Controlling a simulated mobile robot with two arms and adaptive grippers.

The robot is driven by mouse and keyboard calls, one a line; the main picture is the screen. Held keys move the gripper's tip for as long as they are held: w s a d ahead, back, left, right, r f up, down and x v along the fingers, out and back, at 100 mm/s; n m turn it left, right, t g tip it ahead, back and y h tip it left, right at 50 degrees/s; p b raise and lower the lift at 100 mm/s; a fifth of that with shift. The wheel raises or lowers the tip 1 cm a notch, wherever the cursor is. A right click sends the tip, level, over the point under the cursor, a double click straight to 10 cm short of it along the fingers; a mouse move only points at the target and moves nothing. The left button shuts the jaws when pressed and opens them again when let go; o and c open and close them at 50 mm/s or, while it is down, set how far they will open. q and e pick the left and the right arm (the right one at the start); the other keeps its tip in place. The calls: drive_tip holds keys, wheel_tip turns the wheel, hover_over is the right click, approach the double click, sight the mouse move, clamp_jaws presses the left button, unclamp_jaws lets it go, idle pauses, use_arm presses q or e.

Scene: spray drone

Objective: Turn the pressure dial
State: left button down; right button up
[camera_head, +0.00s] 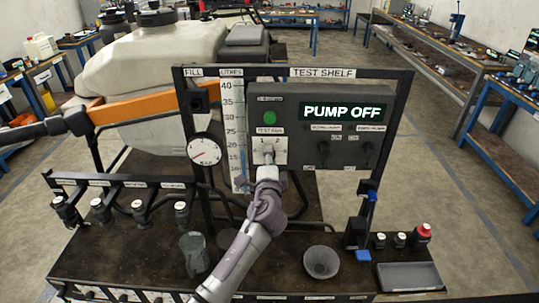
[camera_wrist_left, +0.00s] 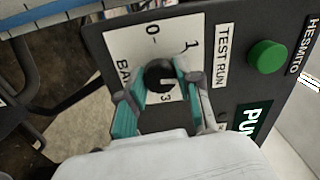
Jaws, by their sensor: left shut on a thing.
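The pressure dial (camera_wrist_left: 158,76) is a round black knob on a white plate marked 0, 1, 3 and BAR in the left wrist view. The plate is on the dark control panel (camera_head: 335,90). My left gripper (camera_wrist_left: 160,88) has its teal-padded fingers on either side of the knob and is shut on it. In the head view my left gripper (camera_head: 267,160) reaches up to the plate (camera_head: 255,146) and covers the dial. My right gripper is in neither view.
The display (camera_head: 342,112) reads PUMP OFF. A green button (camera_head: 269,118) sits above the dial plate. A round gauge (camera_head: 205,151) hangs left of the panel. A beaker (camera_head: 194,254), a bowl (camera_head: 321,262) and a tray (camera_head: 409,276) stand on the dark bench below.

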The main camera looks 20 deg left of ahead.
use_arm(q)
drive_tip(key=m, duration=0.1)
drive_tip(key=m+p, duration=0.1)
drive_tip(key=m, duration=0.2)
drive_tip(key=shift+r, duration=0.25)
drive_tip(key=shift+p, duration=0.3)
drive_tip(key=c, duration=1)
unclamp_jaws()
drive_tip(key=shift+o, duration=1.1)
drive_tip(key=shift+w+f, duration=0.1)
drive_tip(key=shift+f, duration=0.1)
drive_tip(key=v, duration=1.2)
